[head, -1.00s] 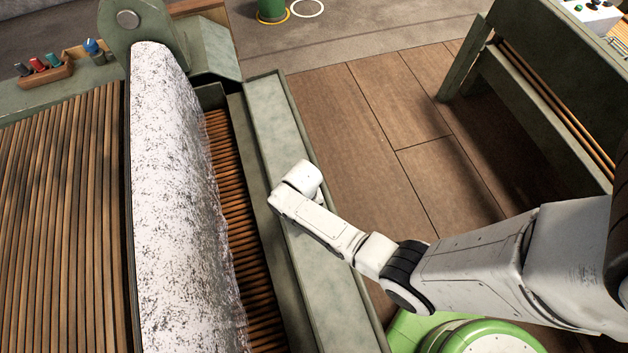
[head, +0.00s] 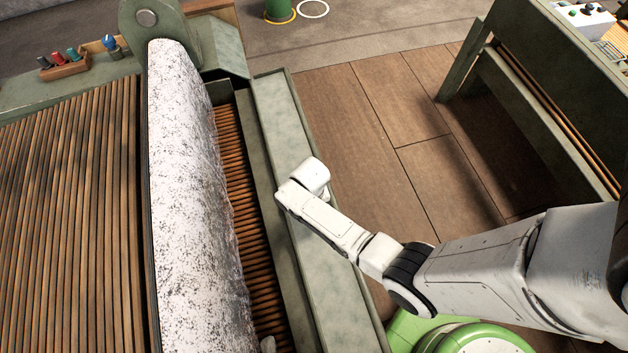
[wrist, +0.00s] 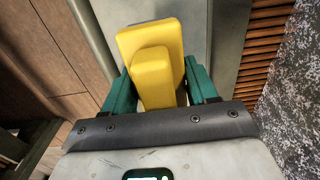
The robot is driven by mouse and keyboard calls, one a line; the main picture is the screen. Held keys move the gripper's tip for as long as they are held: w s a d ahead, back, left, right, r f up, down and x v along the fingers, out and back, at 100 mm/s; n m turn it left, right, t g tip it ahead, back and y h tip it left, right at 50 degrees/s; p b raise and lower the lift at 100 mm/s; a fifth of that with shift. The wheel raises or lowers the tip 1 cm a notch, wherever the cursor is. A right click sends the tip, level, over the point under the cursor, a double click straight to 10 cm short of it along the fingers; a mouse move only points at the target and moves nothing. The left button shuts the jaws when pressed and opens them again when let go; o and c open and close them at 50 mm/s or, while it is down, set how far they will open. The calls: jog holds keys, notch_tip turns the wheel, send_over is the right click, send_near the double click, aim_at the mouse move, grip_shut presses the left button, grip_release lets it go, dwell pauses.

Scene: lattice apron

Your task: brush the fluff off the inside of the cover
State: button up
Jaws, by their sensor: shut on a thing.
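The cover (head: 165,95) stands on edge as a long, curved white band on the left in the head view. Dark grey speckled fluff (head: 195,210) is spread over its face, and the speckled surface also shows at the right of the wrist view (wrist: 297,110). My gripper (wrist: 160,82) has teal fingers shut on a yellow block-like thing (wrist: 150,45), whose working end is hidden. In the head view the fingers are hidden; my white wrist is over the pale green ledge (head: 283,130), right of the cover and apart from it.
Brown slats (head: 70,210) lie left of the cover and a row of thin brown rods (head: 240,190) runs along its right. A holder of coloured-handled items (head: 65,68) is at the back left. Wooden floor (head: 370,110) is open to the right; a green frame (head: 550,110) stands beyond.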

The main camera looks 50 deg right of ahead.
jog(key=shift+r+p, duration=1.3)
jog(key=shift+r, duration=0.5)
